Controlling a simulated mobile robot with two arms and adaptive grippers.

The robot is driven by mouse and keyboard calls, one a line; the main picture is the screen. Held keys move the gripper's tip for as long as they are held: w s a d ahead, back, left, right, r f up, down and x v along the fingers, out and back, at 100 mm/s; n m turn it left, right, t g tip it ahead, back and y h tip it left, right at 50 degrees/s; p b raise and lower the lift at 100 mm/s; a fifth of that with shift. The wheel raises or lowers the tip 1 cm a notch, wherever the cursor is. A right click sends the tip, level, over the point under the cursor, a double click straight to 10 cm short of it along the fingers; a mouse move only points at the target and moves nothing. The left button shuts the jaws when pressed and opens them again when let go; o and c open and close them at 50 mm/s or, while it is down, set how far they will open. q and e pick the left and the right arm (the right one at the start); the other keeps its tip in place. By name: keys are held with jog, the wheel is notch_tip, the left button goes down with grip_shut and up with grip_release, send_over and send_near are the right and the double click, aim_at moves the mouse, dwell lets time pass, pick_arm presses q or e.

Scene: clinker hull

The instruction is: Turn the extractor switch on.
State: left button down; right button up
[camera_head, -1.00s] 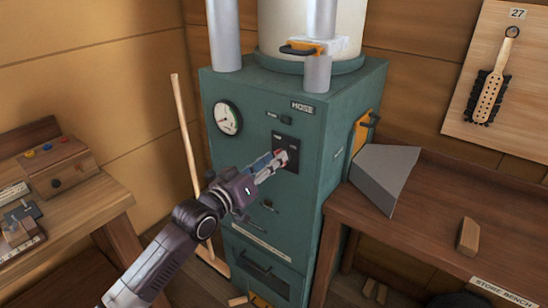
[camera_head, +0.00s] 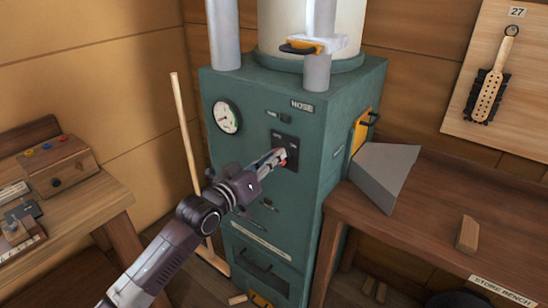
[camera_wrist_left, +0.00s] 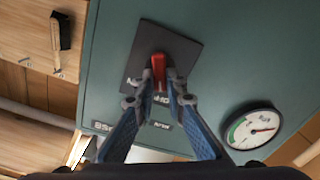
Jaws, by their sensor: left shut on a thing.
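The extractor switch is a red lever on a dark plate (camera_head: 292,142) on the front of the green cabinet (camera_head: 330,110). In the left wrist view the red lever (camera_wrist_left: 158,68) stands out from the dark plate (camera_wrist_left: 183,47). My left gripper (camera_head: 277,158) reaches up from the lower left to the plate. Its fingers (camera_wrist_left: 161,82) are shut on the red lever, one on each side. The fingers hide part of the lever in the head view. The plate's lettering is too small or covered to read. My right gripper is not in view.
A round gauge (camera_head: 227,118) is left of the switch. A wooden pole (camera_head: 186,130) leans left of the cabinet. A grey wedge-shaped hood (camera_head: 385,175) and the store bench (camera_head: 430,210) stand right. A bench with a button box (camera_head: 60,165) is left.

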pick_arm(q)
jog(key=shift+m, duration=0.3)
jog(key=shift+s+d+m+p, duration=0.2)
jog(key=shift+m+p, duration=0.2)
jog(key=shift+m, duration=2.35)
jog(key=shift+s+d+m+p, duration=0.15)
jog(key=shift+m+p, duration=0.25)
jog(key=shift+m, duration=2.35)
jog(key=shift+w+f, duration=0.1)
